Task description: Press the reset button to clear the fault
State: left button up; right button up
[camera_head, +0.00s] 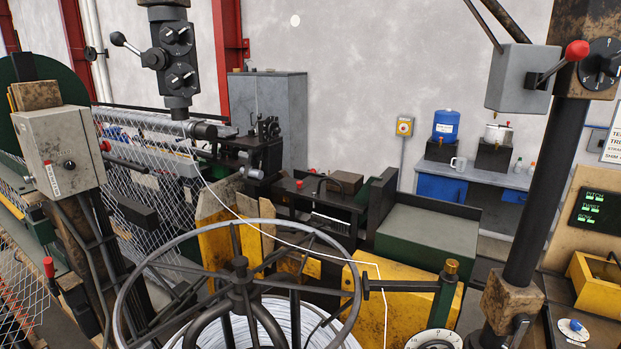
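No control in view carries a readable reset label, so I cannot tell which is the reset button. A grey control box (45,140) at the left has a dark round knob (69,165) on its front and a red button (105,145) on its right side. A small yellow box (404,126) with a round control is on the back wall. A blue-and-white knob (573,328) is at the lower right. A red button-like part (299,184) sits on the machine in the middle. Neither of my grippers is in view.
A large wire reel (239,285) fills the lower middle, with wire running to the weaving machine. A dark post (541,190) stands at the right, beside a green-lit display (592,209). A lever with a red knob (577,50) is above. Chain-link mesh (150,170) is at the left.

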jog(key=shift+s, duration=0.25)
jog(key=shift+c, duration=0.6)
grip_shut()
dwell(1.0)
